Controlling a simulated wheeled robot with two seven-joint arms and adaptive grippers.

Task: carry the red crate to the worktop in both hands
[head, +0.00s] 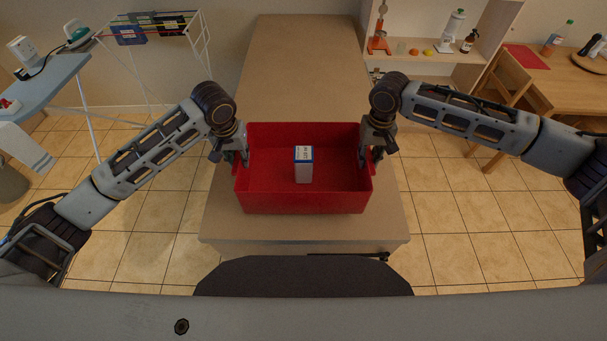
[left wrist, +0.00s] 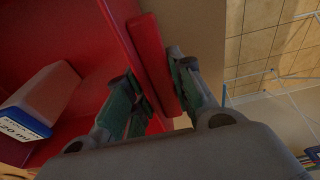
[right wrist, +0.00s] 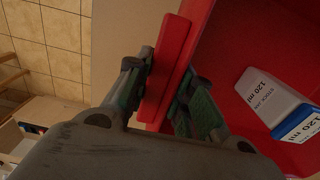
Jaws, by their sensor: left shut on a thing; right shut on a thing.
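The red crate (head: 303,201) is an open box in the middle of the head view, over or on the near part of the long brown worktop (head: 300,70). Whether it touches the worktop I cannot tell. A white box with a blue top and printed label (head: 304,170) stands inside it. My left gripper (head: 243,158) is shut on the crate's left wall; in the left wrist view the fingers (left wrist: 160,95) sit either side of the red rim (left wrist: 150,62). My right gripper (head: 366,158) is shut on the right wall, its fingers (right wrist: 160,98) either side of the rim (right wrist: 168,65).
An ironing board (head: 45,85) with an iron (head: 77,35) and a drying rack (head: 150,30) stand at the left. A shelf (head: 445,50) with bottles and fruit is at the back right. A wooden table (head: 575,75) and chair (head: 515,85) stand at the right.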

